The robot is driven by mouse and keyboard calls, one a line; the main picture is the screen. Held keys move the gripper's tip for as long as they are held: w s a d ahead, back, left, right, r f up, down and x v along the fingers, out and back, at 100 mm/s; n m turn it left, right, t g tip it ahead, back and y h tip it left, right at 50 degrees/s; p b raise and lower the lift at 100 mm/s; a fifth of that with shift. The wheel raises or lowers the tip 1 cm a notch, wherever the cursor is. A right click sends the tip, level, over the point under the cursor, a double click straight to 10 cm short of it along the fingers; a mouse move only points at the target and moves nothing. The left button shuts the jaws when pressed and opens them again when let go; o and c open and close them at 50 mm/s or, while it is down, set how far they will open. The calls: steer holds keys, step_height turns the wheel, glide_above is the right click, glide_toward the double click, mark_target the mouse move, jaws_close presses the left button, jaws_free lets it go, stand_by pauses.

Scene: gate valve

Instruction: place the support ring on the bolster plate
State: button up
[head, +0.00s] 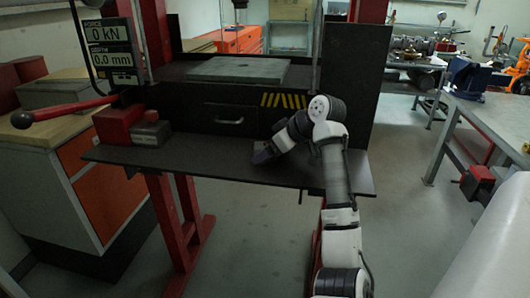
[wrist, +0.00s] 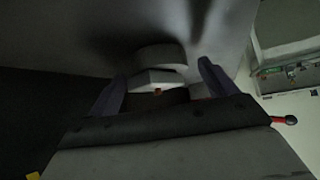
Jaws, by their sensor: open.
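The bolster plate (head: 222,71) is a flat grey square plate on the dark press bed in the head view, with nothing seen on it. My gripper (head: 262,154) is low over the dark front shelf, in front of and below the plate. In the wrist view its two fingers (wrist: 162,72) are apart, and a rounded grey piece (wrist: 158,55) shows between and beyond them. It looks like the support ring, but I cannot tell for sure. A paler flat-faced piece (wrist: 150,77) shows just below it. Contact with the fingers cannot be told. The head view hides both pieces behind my gripper.
The dark shelf (head: 215,162) has free room left of my gripper. Red and grey blocks (head: 150,130) stand at its left, below a red-handled lever (head: 62,109). A drawer (head: 231,118) is under the press bed. A dark upright panel (head: 350,85) stands right of it.

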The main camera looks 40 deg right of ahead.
steer(key=shift+w+f, duration=0.2)
steer(key=c, duration=1.3)
steer(key=shift+c, duration=0.9)
steer(key=shift+r, duration=0.15)
